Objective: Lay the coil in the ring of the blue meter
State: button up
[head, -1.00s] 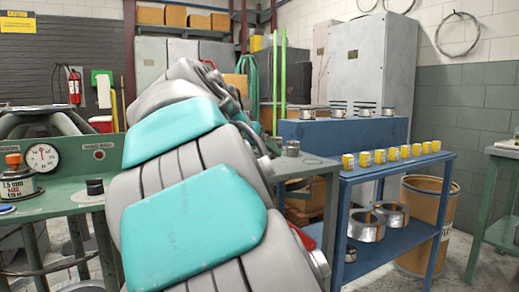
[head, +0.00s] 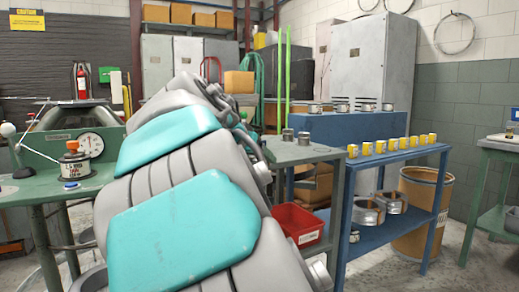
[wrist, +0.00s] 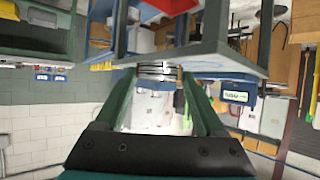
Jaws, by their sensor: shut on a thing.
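My gripper (wrist: 157,92) is shut on a shiny metal coil (wrist: 158,72), held between the fingertips in the wrist view. The coil seems clear of the grey bench edge behind it, though the gap is hard to judge. A blue housing (wrist: 247,83) with a lit green panel (wrist: 236,96) shows right of the coil in the wrist view. I cannot tell whether this is the blue meter, and no ring is visible on it. In the head view my arm hides the gripper and the coil.
A grey bench (head: 300,152) carries small metal cylinders (head: 304,138). A red bin (head: 298,224) sits below it. A green bench (head: 35,187) with a dial gauge (head: 90,145) stands left. Floor shows at right.

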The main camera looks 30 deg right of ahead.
jog(key=w+a+f+n+t+y, duration=0.1)
jog(key=a+f, duration=0.4)
jog(key=f, duration=0.8)
jog(key=w+a+f+n+t+y, duration=0.2)
jog(key=w+a+f+n+y, duration=0.2)
jog(key=f, duration=1)
jog(key=w+a+f+n+t+y, duration=0.1)
jog(key=a+f+n+y, duration=0.3)
jog(key=f, duration=1)
jog(key=shift+w+a+n+t, duration=0.4)
jog(key=shift+w+a+n, duration=0.25)
jog(key=shift+a, duration=0.45)
jog(key=shift+f, duration=0.1)
